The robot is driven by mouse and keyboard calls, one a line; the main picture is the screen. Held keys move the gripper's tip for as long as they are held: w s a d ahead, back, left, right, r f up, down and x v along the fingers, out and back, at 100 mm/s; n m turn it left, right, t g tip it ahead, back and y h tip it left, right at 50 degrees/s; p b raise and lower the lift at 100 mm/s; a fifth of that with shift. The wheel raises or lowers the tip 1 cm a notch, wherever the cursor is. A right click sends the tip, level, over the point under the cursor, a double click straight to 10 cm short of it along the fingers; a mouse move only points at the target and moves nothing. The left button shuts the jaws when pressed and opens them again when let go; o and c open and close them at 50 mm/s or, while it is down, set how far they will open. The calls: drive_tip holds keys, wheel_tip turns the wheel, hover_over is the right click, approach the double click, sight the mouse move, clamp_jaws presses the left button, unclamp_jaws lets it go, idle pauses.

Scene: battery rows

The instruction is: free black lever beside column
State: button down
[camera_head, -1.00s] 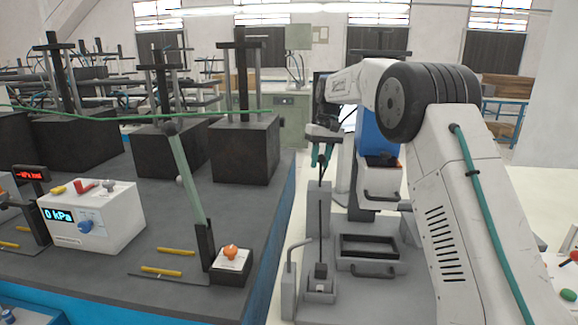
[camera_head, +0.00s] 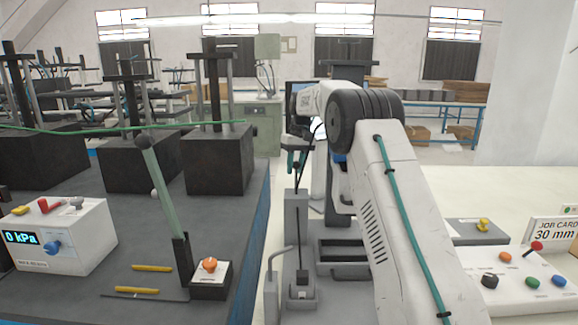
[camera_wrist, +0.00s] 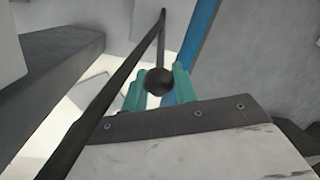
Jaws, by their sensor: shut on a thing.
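In the wrist view, a round black knob (camera_wrist: 159,82) with a thin dark rod behind it sits between the teal fingertips of my gripper (camera_wrist: 158,76); I take it for the lever's end. My gripper is shut on it. A long black bar runs past on the left of the knob in that view. In the head view, my gripper (camera_head: 297,168) points down above a slim upright with a dark lower part (camera_head: 302,277) on a small grey base. The contact is too small to make out there.
A dark bench (camera_head: 110,225) on the left carries a white pressure box (camera_head: 65,240) reading 0 kPa and a pale lever (camera_head: 163,190) with a dark knob. A control panel (camera_head: 530,285) and a job card (camera_head: 558,235) stand at the right.

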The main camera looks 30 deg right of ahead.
drive_tip(key=shift+d+f, duration=0.35)
drive_tip(key=c, duration=1.5)
unclamp_jaws()
drive_tip(key=o, duration=0.4)
drive_tip(key=shift+d, duration=0.15)
drive_tip(key=shift+a+r, duration=0.15)
drive_tip(key=shift+a, duration=0.2)
drive_tip(key=r, duration=0.2)
drive_tip(key=d+r, duration=0.1)
drive_tip(key=r, duration=0.4)
drive_tip(key=shift+w+d+r, duration=0.2)
drive_tip(key=shift+w+r, duration=0.05)
drive_tip(key=shift+r, duration=0.05)
